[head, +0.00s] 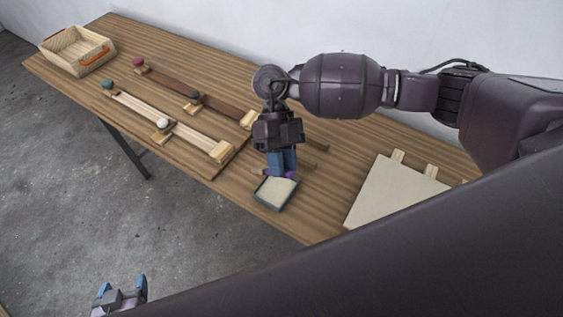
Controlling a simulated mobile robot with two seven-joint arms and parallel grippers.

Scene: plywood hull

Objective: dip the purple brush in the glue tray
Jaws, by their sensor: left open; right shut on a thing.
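My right gripper (281,171) points down with its blue fingers shut on the purple brush (291,174). Only small purple parts of the brush show around the fingertips; the rest is hidden by the gripper. The glue tray (261,196), a small dark-rimmed tray with a pale filling, lies on the table right below and in front of the fingertips. The brush overlaps the tray's far edge in the picture; I cannot tell whether it touches the glue. My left gripper (122,288) is open and empty, low at the bottom left, away from the table.
A long wooden table (232,187) carries everything. Two wooden rails, one pale (188,134) and one dark (172,84), with coloured knobs lie left of the tray. A wooden crate (98,62) stands far left. A pale panel (395,192) lies to the right on slats.

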